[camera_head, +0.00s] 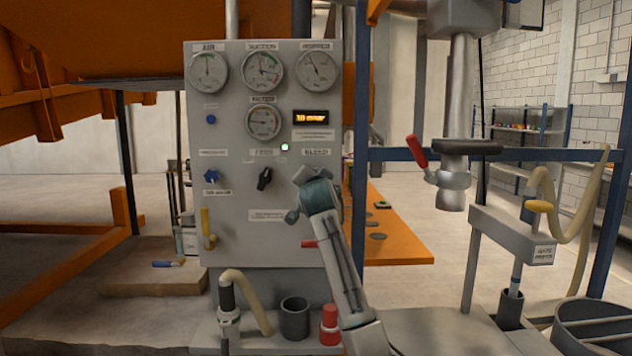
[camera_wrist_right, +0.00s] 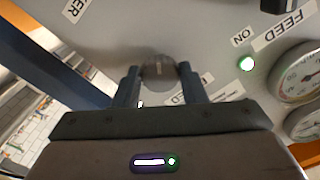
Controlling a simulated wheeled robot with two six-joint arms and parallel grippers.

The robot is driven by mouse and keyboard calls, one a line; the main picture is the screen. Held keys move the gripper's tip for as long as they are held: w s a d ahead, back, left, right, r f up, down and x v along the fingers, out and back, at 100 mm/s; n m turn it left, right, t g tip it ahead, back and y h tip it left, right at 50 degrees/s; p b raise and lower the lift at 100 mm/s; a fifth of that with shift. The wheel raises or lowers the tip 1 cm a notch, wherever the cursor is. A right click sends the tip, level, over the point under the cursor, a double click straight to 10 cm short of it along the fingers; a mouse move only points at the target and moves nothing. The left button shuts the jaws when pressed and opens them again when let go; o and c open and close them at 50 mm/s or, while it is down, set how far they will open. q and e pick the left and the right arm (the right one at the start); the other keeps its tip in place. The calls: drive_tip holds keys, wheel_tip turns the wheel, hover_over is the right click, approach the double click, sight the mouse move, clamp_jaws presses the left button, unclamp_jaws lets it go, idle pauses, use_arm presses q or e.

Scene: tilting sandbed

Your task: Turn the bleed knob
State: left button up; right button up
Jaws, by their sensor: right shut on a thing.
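The bleed knob (camera_wrist_right: 158,67) is a small round grey knob on the face of the grey control panel (camera_head: 230,235). In the right wrist view it sits between the two dark fingers of my right gripper (camera_wrist_right: 158,76), which is shut on it. In the head view my right gripper (camera_head: 306,180) reaches the panel just below the bleed label (camera_head: 316,153) and hides the knob. How far the knob is turned is hard to tell. My left gripper is not in view.
A black feed knob (camera_head: 264,179) and a blue knob (camera_head: 211,176) sit to the left on the panel. Gauges (camera_head: 263,121) and an orange display (camera_head: 311,117) are above. A red-handled valve (camera_head: 417,150) on a pipe stands to the right.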

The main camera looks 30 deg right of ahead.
drive_tip(key=shift+f, duration=0.15)
drive_tip(key=o, duration=1)
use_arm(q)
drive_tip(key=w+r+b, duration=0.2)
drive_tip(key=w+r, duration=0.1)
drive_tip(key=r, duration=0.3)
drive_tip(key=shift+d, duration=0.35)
use_arm(e)
drive_tip(key=v, duration=1)
drive_tip(key=shift+s+a, duration=0.3)
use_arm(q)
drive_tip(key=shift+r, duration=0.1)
